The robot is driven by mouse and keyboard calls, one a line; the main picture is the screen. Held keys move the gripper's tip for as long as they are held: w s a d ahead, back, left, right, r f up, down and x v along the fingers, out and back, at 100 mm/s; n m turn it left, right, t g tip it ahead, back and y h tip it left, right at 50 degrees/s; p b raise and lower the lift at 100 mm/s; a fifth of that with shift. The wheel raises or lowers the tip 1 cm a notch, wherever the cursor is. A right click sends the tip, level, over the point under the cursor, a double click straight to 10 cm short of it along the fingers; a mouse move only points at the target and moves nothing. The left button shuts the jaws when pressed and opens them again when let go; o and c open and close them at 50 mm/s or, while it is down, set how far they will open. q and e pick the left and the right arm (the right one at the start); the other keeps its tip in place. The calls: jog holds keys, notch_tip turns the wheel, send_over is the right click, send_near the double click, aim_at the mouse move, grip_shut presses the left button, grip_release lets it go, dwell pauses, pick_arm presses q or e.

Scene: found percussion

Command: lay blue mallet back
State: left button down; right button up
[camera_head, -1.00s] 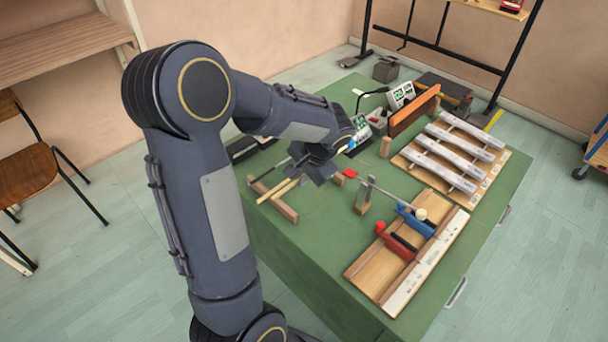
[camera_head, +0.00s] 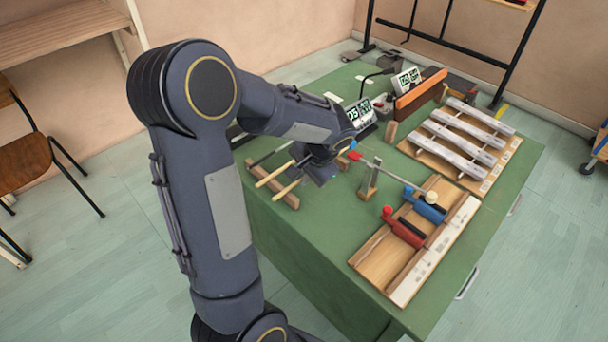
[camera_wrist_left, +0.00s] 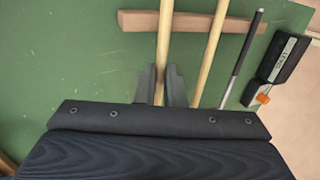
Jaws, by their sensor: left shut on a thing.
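My left gripper (camera_wrist_left: 161,88) is shut on a pale wooden handle (camera_wrist_left: 164,45) in the left wrist view. In the head view this gripper (camera_head: 318,168) is over the table's left part, its fingertips hidden by the wrist. The held handle (camera_head: 287,189) lies in line with a blue head (camera_head: 352,145) just past the wrist, so it appears to be the blue mallet. It crosses over a wooden rest bar (camera_wrist_left: 190,22); contact cannot be told. A second wooden handle (camera_wrist_left: 210,55) crosses the bar beside it, its head hidden. My right gripper is not in view.
A dark rod (camera_wrist_left: 242,62) and a black device (camera_wrist_left: 285,62) lie right of the handles. In the head view a red-ended metal rod lies over a wooden stand (camera_head: 370,180). A wooden tray (camera_head: 375,262), metal bars (camera_head: 462,145) and a display (camera_head: 361,112) occupy the green table.

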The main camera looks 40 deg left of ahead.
pick_arm(q)
jog(key=shift+f+b, duration=0.3)
jog(key=shift+b, duration=0.05)
dwell(0.4)
jog(key=c, duration=1.5)
grip_release()
jog(key=shift+o, duration=0.2)
jog(key=p+v, duration=0.1)
jog(key=v, duration=0.6)
jog(key=shift+r, duration=0.35)
jog(key=shift+d, duration=0.15)
